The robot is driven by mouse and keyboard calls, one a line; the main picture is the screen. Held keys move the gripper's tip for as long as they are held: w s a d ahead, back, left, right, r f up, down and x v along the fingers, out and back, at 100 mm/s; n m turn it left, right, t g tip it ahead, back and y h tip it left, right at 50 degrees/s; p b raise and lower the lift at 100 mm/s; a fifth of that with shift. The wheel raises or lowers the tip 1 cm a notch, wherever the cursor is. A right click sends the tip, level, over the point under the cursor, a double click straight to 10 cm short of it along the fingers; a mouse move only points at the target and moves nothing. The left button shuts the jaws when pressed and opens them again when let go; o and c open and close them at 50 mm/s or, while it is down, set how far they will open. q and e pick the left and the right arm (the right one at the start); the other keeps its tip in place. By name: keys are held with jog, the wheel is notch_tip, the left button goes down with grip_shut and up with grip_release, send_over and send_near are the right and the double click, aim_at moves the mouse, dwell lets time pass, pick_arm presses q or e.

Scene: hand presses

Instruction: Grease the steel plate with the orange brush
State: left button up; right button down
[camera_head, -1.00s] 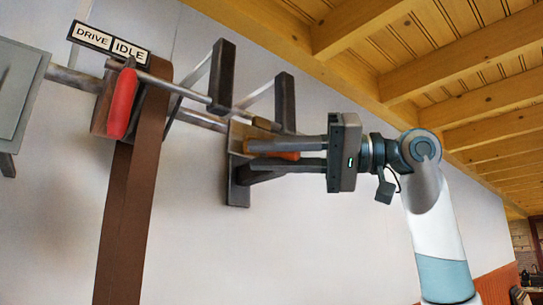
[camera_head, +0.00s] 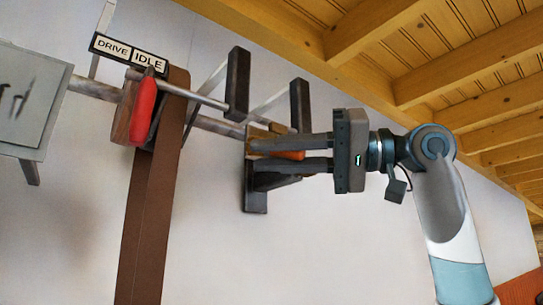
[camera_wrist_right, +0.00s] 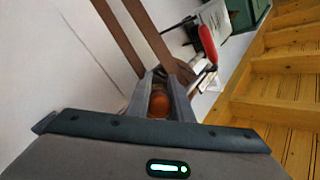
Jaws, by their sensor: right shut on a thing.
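My right gripper (camera_head: 254,157) comes in from the right and is shut on the orange brush (camera_head: 290,155). The brush's orange part shows between the two fingers, and also in the right wrist view (camera_wrist_right: 159,104). Its bristle end is not clear. The gripper is in front of a dark wall bracket (camera_head: 256,200). A flat grey plate (camera_head: 28,105) with dark marks stands at the far left, well apart from the gripper; I cannot tell whether it is the steel plate. My left gripper is not in view.
A red handle (camera_head: 143,110) hangs by a brown post (camera_head: 150,220), under a sign reading DRIVE and IDLE (camera_head: 128,52). A metal bar (camera_head: 215,124) and dark arms (camera_head: 237,85) are close to the gripper. The white wall below is clear.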

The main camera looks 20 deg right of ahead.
jog(key=shift+s+d+b, duration=0.25)
jog(key=shift+s+d, duration=0.1)
jog(key=shift+s, duration=0.55)
jog(key=shift+s+d+b, duration=0.2)
jog(key=shift+s+d, duration=0.1)
jog(key=shift+s, duration=0.6)
jog(key=shift+s+d+b, duration=0.25)
jog(key=shift+s+d, duration=0.1)
jog(key=shift+s, duration=0.55)
jog(key=s, duration=0.1)
jog(key=s+d, duration=0.1)
jog(key=shift+s+b, duration=0.3)
jog(key=shift+s, duration=0.1)
jog(key=shift+w, duration=0.2)
jog(key=shift+w+a+p, duration=0.4)
jog(key=shift+w+a, duration=0.05)
jog(key=shift+w, duration=0.75)
jog(key=shift+w+a+p, duration=0.45)
jog(key=shift+w+a, duration=0.05)
jog(key=shift+w, duration=0.7)
jog(key=shift+w+a+p, duration=0.4)
jog(key=shift+w+a, duration=0.05)
jog(key=shift+w, duration=0.75)
jog(key=shift+w+a, duration=0.15)
jog(key=shift+w, duration=0.3)
